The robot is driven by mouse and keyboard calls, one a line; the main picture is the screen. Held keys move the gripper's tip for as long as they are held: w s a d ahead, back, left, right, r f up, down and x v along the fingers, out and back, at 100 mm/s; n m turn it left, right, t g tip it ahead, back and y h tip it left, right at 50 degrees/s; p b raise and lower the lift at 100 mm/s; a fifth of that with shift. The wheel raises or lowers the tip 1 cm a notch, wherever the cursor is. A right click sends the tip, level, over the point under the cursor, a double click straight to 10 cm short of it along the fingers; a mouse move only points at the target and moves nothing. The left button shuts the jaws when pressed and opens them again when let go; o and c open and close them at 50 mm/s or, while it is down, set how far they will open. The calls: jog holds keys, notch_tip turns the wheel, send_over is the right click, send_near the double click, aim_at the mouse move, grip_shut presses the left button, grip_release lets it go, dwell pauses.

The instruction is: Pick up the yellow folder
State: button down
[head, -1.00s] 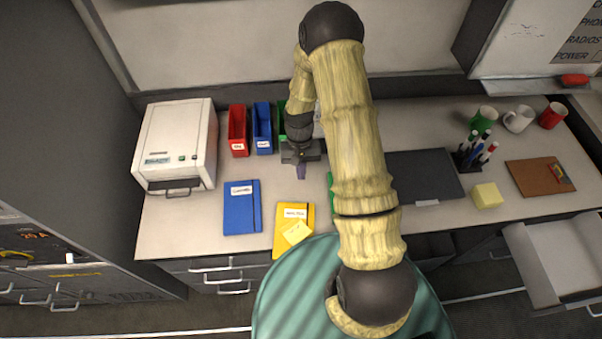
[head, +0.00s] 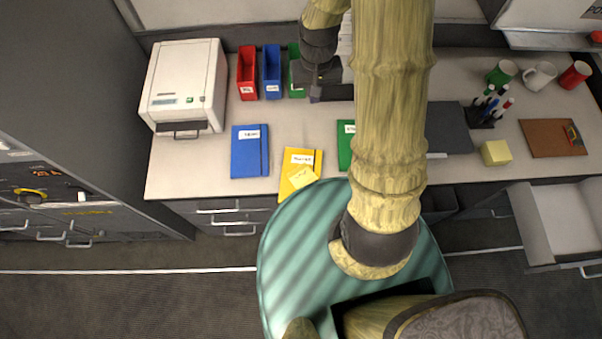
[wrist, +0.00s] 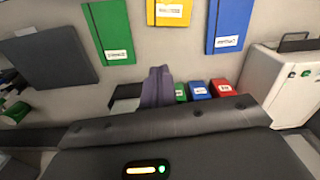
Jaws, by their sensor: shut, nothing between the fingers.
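The yellow folder (head: 304,158) lies flat on the counter near its front edge in the head view, with a pale yellow sticky note (head: 302,177) on its lower part. It also shows at the top of the wrist view (wrist: 170,17), cut off by the frame's edge. My gripper (head: 315,97) hangs over the back part of the counter, farther from the front edge than the folder and apart from it. In the wrist view my fingers (wrist: 157,80) are together, with nothing between them.
A blue folder (head: 248,155) lies left of the yellow one. A green folder (head: 345,140) lies to its right, partly hidden by my arm. Red (head: 247,72) and blue bins (head: 272,70) stand at the back. A white printer (head: 185,80) stands at left. An open drawer (head: 560,215) juts out at right.

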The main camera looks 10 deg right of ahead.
jog(key=s+r+n+t, duration=0.1)
jog(key=s+r+t, duration=0.1)
jog(key=s+r, duration=0.6)
jog(key=shift+s+a+r+t, duration=0.2)
jog(key=shift+s+r+t, duration=0.1)
jog(key=shift+r, duration=0.4)
jog(key=c, duration=2.2)
grip_release()
